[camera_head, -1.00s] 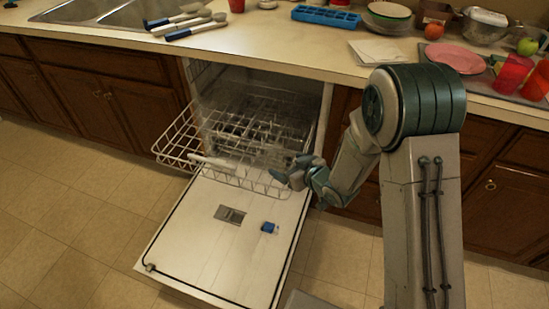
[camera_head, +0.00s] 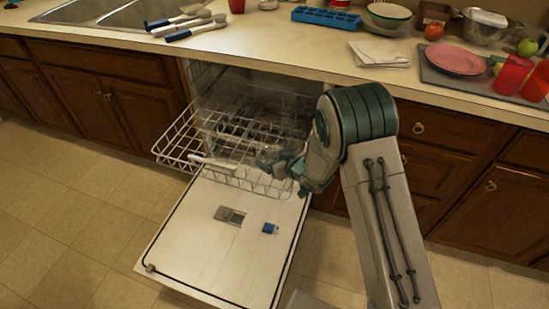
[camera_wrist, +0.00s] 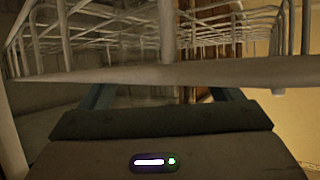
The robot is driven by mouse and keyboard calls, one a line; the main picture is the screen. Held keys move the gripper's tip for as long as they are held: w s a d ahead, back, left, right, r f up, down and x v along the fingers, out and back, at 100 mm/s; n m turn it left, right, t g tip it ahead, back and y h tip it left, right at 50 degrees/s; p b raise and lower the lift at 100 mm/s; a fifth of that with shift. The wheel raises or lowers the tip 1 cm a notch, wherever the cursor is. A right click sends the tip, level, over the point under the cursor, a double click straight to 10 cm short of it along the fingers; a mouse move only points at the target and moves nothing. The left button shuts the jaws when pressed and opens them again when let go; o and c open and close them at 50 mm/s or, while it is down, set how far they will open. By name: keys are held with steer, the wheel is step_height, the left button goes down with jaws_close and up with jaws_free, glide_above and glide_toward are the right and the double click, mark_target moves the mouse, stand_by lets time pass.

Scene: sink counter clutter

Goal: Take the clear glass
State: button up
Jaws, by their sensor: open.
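I cannot make out a clear glass for certain in either view; the inside of the dishwasher is dim and crossed by wires. The pulled-out white wire rack (camera_head: 178,157) stands above the lowered dishwasher door (camera_head: 200,250). My gripper (camera_head: 268,163) is at the right front part of the rack, seen small in the head view. In the wrist view my gripper (camera_wrist: 165,95) is open, its bluish fingers partly hidden behind a long pale bar that crosses in front. I see nothing held between them.
A long white utensil (camera_head: 213,162) lies along the front of the rack. The counter (camera_head: 270,50) above holds a blue ice tray (camera_head: 326,16), stacked bowls (camera_head: 388,14), a pink plate (camera_head: 456,59) and red cups (camera_head: 512,74). The floor left of the door is clear.

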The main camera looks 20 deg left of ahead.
steer(key=c, duration=1.2)
steer(key=shift+r, duration=0.15)
